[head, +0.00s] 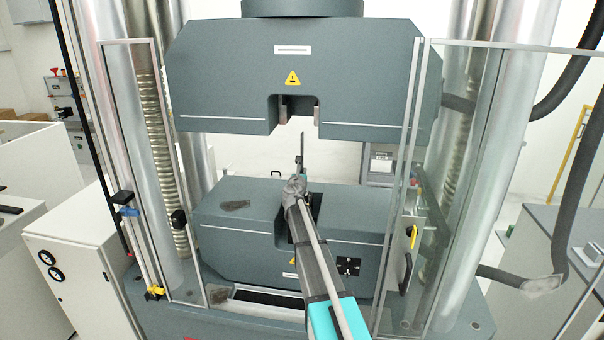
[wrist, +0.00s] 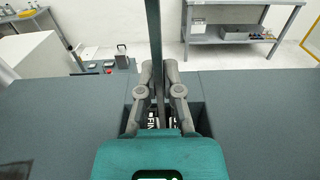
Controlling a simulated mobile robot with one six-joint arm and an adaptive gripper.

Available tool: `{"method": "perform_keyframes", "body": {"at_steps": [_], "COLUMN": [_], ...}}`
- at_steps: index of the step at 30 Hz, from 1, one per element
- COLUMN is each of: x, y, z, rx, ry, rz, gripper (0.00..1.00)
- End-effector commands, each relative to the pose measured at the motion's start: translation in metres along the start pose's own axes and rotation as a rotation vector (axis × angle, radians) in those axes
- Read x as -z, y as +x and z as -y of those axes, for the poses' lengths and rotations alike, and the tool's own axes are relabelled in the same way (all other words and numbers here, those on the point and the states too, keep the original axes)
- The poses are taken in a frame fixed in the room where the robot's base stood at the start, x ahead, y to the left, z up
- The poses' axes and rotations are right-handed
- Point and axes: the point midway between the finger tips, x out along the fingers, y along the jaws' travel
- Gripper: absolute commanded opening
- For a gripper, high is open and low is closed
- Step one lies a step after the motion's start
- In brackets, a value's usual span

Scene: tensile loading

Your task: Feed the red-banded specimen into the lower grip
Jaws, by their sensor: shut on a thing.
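The specimen (head: 302,145) is a thin, dark upright bar, seen nearly edge-on above my gripper (head: 297,184) in the head view. In the wrist view the specimen (wrist: 154,35) rises between the two fingers of my gripper (wrist: 158,75), which are shut on it. No red band shows on the visible part. The lower grip (head: 350,205) is a wide dark grey block with a slot in its middle. My gripper is over this slot, and my arm hides much of it. The specimen's lower end is hidden, so I cannot tell how far it reaches into the slot.
The upper grip (head: 230,75) hangs above with a notch in its underside, clear of the specimen. Transparent guard doors (head: 460,170) stand open on both sides. Thick metal columns (head: 120,150) flank the grips. A grey bench (wrist: 235,40) stands in the background.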

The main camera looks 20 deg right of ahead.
Motion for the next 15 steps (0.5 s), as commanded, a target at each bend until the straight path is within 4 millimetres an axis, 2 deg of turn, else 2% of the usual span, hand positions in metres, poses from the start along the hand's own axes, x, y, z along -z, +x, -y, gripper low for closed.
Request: {"method": "perform_keyframes", "body": {"at_steps": [7,8,12,14,15], "x": [0.001,0.0007,0.0007,0.0007,0.0008], "y": [0.0001,0.0001,0.0001,0.0,0.0], "z": [0.0,0.0001,0.0,0.0,0.0], "rx": [0.0,0.0,0.0,0.0,0.0], "ry": [-0.001,-0.001,0.0,0.0,0.0], "rz": [0.0,0.0,0.0,0.0,0.0], "gripper": [0.0,0.13,0.39,0.49,0.49]}}
